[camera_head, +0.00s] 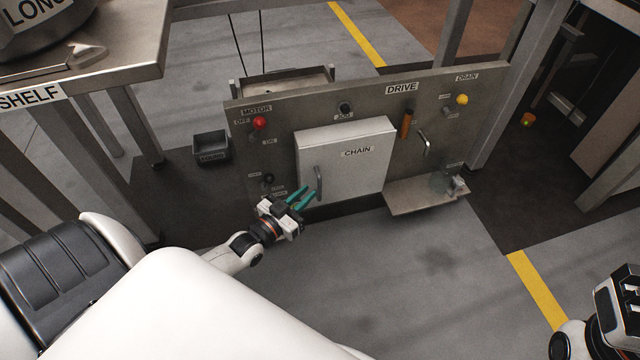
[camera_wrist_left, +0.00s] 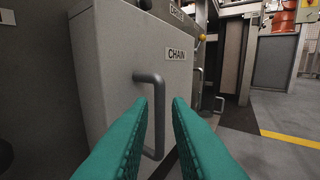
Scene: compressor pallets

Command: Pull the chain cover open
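The chain cover (camera_head: 345,160) is a light grey box door labelled CHAIN on the upright drive panel, and it looks shut. Its grey bar handle (camera_head: 318,183) stands upright near the cover's left edge. In the left wrist view the cover (camera_wrist_left: 112,75) fills the left, and the handle (camera_wrist_left: 158,118) shows ahead, partly behind the fingers. My left gripper (camera_head: 308,198) has green fingers, is open and empty, and points at the handle from the lower left. The handle lies roughly between the fingertip lines, with contact not clear. My right gripper (camera_head: 619,300) is at the lower right edge, its fingers not clearly visible.
The panel (camera_head: 270,185) carries a red motor button (camera_head: 260,122), an orange handle (camera_head: 406,124) and a yellow drain knob (camera_head: 462,99). A small shelf plate (camera_head: 425,197) juts out at lower right. A dark bin (camera_head: 211,147) stands left. The floor in front is clear.

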